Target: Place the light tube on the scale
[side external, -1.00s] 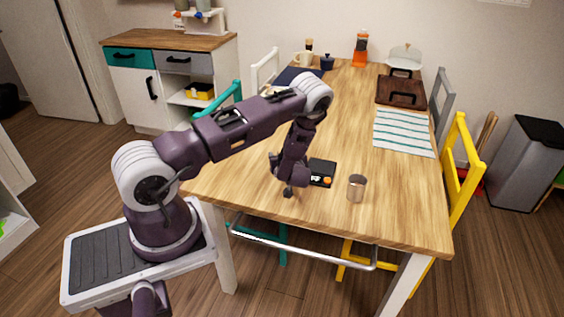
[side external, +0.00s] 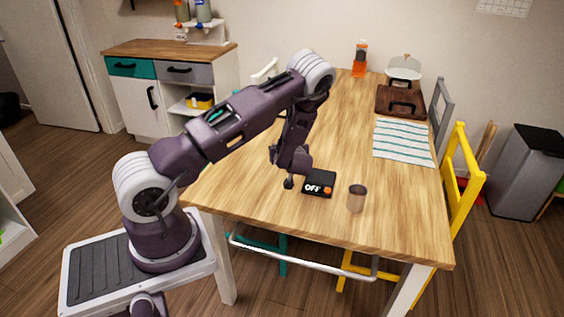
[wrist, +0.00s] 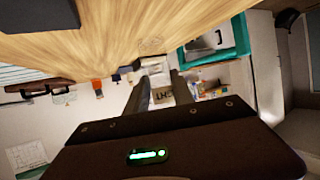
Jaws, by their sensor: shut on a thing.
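The scale (side external: 319,184) is a small black box with an "OFF" display and an orange button, on the near part of the wooden table.
A striped cloth (side external: 403,142) and a brown tray with a handle (side external: 400,102) lie at the table's right side. A yellow chair (side external: 461,185) is at the right edge. The middle of the table is clear.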

